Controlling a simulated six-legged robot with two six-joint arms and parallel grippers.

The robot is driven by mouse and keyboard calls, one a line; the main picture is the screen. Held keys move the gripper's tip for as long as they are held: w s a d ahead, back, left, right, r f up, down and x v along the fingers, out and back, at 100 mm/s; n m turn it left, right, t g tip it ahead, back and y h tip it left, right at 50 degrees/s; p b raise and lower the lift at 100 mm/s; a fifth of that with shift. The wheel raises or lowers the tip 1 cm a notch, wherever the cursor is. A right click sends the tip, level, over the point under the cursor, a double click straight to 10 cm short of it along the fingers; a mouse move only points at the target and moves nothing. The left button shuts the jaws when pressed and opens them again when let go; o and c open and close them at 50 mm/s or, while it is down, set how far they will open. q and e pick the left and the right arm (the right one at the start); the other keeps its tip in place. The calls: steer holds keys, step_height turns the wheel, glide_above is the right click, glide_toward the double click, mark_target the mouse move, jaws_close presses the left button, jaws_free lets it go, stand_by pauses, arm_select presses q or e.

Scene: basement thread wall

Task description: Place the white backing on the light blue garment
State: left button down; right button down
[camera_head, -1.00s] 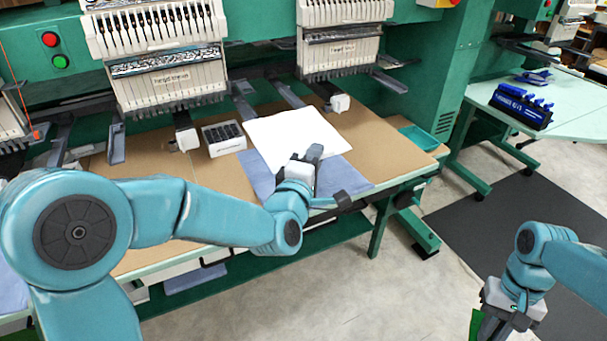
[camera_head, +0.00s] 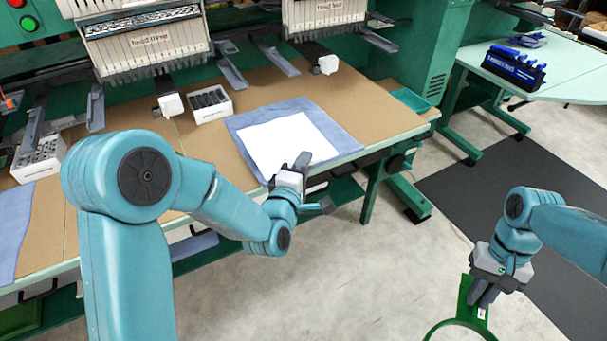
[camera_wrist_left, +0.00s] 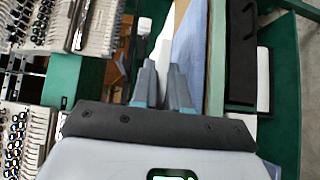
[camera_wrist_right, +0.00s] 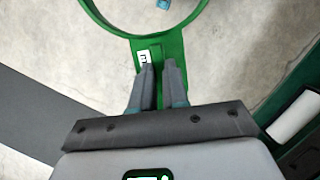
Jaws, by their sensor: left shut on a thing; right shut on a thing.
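The white backing (camera_head: 285,145) lies on the light blue garment (camera_head: 338,132), with blue showing around its edges. The garment is spread on the brown table top near its front edge. My left gripper (camera_head: 303,162) is shut on the backing's near edge, at the table's front edge. The left wrist view shows the backing (camera_wrist_left: 160,45) at the fingertips, with the garment (camera_wrist_left: 191,48) beside it. My right gripper (camera_head: 482,297) is shut on the bracket of a green hoop (camera_head: 466,292), away from the table over the floor. The hoop's bracket (camera_wrist_right: 176,46) also shows in the right wrist view.
A white box with black items (camera_head: 210,105) stands behind the garment, under the machine heads (camera_head: 147,45). More blue cloth (camera_head: 12,225) lies at the left. A pale table (camera_head: 555,68) with a blue rack (camera_head: 516,68) is at the right. Open floor lies between.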

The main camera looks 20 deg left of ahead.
steer(key=shift+f, duration=0.15)
arm_select(q)
step_height(320, 180, down, 3)
steer(key=shift+f, duration=0.1)
arm_select(e)
steer(key=shift+f+b, duration=0.4)
steer(key=shift+b, duration=0.05)
arm_select(q)
steer(key=shift+f+b, duration=0.5)
arm_select(e)
steer(key=shift+f, duration=0.45)
arm_select(q)
steer(key=c, duration=1.1)
jaws_free()
